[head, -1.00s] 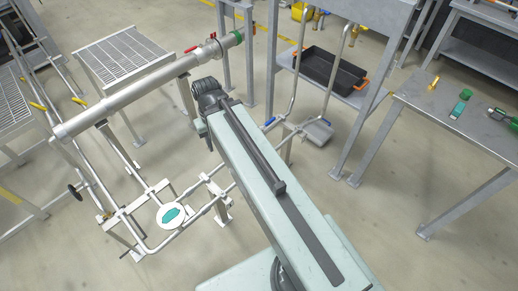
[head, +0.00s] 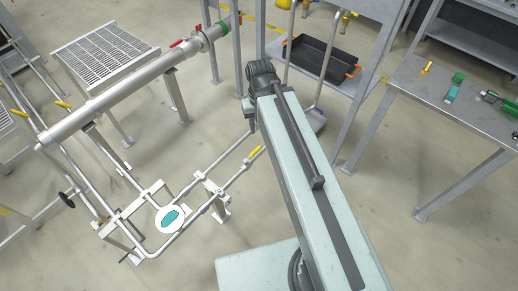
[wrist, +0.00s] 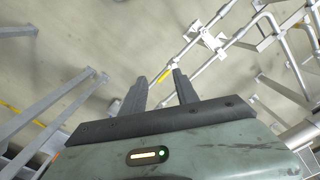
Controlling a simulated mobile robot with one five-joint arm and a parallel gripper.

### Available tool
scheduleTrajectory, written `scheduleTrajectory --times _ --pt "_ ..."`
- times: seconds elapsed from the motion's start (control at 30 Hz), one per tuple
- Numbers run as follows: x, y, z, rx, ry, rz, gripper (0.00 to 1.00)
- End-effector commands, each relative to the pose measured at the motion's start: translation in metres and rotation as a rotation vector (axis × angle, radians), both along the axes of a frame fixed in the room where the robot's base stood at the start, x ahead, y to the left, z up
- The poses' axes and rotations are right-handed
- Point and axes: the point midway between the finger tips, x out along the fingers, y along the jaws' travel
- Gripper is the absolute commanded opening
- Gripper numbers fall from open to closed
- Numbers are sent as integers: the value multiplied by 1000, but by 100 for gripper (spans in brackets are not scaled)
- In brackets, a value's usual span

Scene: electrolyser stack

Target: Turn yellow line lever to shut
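A yellow lever (head: 255,152) sits on the thin pipe line just left of my arm in the head view. In the wrist view a yellow lever (wrist: 167,75) shows between and beyond the fingertips, apparently below them and along its pipe. My gripper (wrist: 159,77) is open and empty, its two dark fingers spread apart. Two other yellow levers (head: 62,104) (head: 18,112) are at the left, on other pipes. I cannot tell for sure which lever is the yellow line's.
A thick pipe (head: 120,95) with a red lever (head: 176,43) runs across the upper left. A round flange with a teal mark (head: 171,217) sits on the low pipework. A black tray (head: 325,62) lies on a shelf behind my arm. A grey table (head: 440,85) stands right. Floor is open at lower right.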

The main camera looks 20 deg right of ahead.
Motion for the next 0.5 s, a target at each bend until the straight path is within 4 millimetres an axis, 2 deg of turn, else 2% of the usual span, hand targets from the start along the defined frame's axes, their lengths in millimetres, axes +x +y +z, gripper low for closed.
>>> scheduleTrajectory --times 0.07,0.17,0.2,0.23,0.4,0.5 --pt "1 0 -3 1 -1 -4 41" --pt "8 -1 -26 7 -8 -48 41" --pt "14 -11 -43 13 -14 -99 41" --pt "20 -14 -57 18 -19 -137 41" --pt "59 -14 -154 65 -55 -408 41" --pt "82 -15 -204 98 -72 -577 41"
